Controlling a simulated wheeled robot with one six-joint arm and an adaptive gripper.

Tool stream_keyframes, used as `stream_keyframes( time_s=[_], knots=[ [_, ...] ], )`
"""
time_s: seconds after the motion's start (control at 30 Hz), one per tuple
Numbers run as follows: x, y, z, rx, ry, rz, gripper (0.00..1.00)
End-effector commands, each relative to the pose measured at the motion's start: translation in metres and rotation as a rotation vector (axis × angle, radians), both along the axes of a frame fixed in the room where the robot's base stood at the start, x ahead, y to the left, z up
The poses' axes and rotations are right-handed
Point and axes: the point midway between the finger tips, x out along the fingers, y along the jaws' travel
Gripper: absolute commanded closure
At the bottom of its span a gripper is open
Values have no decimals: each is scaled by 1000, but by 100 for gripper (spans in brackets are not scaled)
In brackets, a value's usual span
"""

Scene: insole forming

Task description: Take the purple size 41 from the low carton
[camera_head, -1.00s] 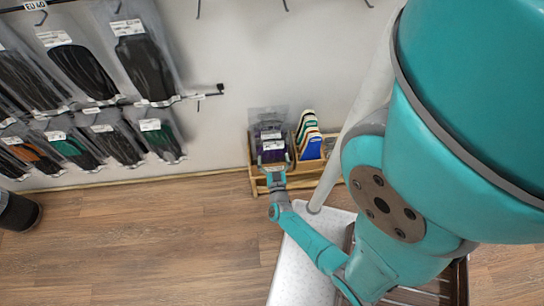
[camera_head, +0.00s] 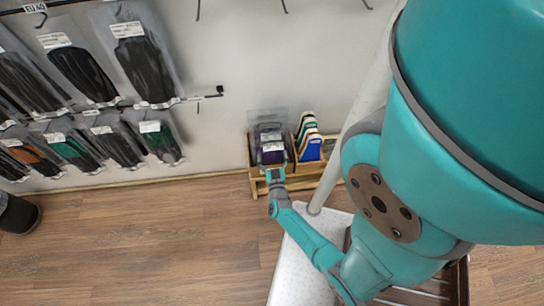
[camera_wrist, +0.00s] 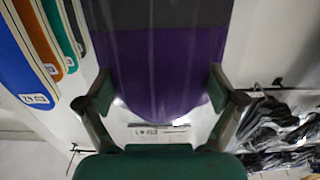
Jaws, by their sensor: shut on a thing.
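The purple insole pack (camera_wrist: 165,75) fills the middle of the wrist view, with a dark grey upper part and a white label (camera_wrist: 160,130) near its rounded end. My gripper (camera_wrist: 160,95) is shut on it, one finger on each side of the purple part. In the head view the purple pack (camera_head: 271,157) is at the carton (camera_head: 259,181) on the floor by the wall. My gripper (camera_head: 273,172) is at its near side, small and partly hidden. I cannot read the size on the label.
Blue, orange and green insoles (camera_head: 311,147) stand in the right part of the carton; they show at the left in the wrist view (camera_wrist: 30,60). Bagged insoles hang on wall hooks (camera_head: 148,62) at the left. A pale surface (camera_head: 293,270) lies below my arm.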

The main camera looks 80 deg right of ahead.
Motion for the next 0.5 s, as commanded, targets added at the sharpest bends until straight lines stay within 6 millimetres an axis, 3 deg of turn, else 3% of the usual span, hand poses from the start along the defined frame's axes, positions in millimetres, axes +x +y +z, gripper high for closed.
stream_keyframes(
  time_s=[0.23, 0.5],
  knots=[
    [-1, 0, 13, 1, -2, -1, 63],
    [0, 0, 45, -1, -3, 0, 63]
  ],
)
